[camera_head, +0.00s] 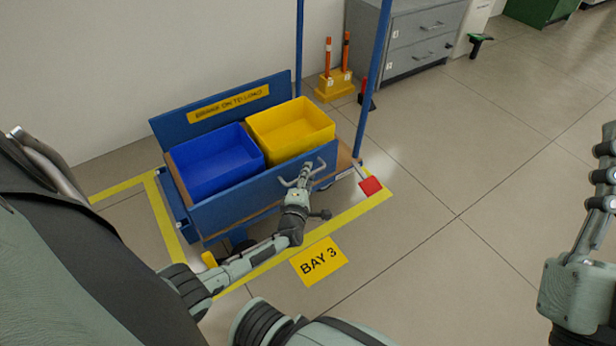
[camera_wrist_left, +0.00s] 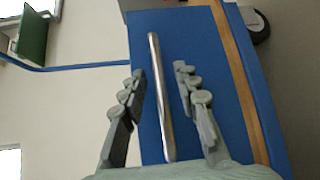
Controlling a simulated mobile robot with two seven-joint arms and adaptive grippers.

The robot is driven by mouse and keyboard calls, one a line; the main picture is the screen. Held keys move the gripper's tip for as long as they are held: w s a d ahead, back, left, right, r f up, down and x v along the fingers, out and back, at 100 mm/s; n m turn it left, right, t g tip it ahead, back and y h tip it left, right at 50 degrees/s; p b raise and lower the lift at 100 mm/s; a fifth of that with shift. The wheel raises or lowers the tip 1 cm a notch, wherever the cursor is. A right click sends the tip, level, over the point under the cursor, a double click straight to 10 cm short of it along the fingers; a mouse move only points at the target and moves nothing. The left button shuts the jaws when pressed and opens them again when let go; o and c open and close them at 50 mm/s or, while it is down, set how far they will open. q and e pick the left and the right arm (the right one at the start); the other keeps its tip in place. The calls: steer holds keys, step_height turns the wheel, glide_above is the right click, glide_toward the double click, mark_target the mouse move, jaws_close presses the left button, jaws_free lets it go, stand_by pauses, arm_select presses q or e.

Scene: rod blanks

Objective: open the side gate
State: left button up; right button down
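The side gate (camera_head: 240,200) is the blue panel along the near side of a blue cart, and it stands upright. In the left wrist view the gate (camera_wrist_left: 215,60) fills the middle, with a straight metal bar handle (camera_wrist_left: 158,95) on it. My left gripper (camera_head: 305,172) is at the gate's right part. In the wrist view my left gripper (camera_wrist_left: 160,73) is open, one finger on each side of the handle, with gaps on both sides. In the head view the gripper mostly hides the handle. My right gripper (camera_head: 604,175) is partly in view at the right edge, away from the cart.
A blue bin (camera_head: 216,160) and a yellow bin (camera_head: 292,130) sit on the cart behind the gate. A red pedal (camera_head: 370,186) sticks out at the cart's right end. Blue posts (camera_head: 372,80) rise there. The floor (camera_head: 450,240) to the right is clear.

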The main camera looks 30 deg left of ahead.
arm_select(q)
jaws_close()
stand_by(0.4)
steer(key=shift+f, duration=0.1)
arm_select(e)
steer(key=shift+d, duration=0.1)
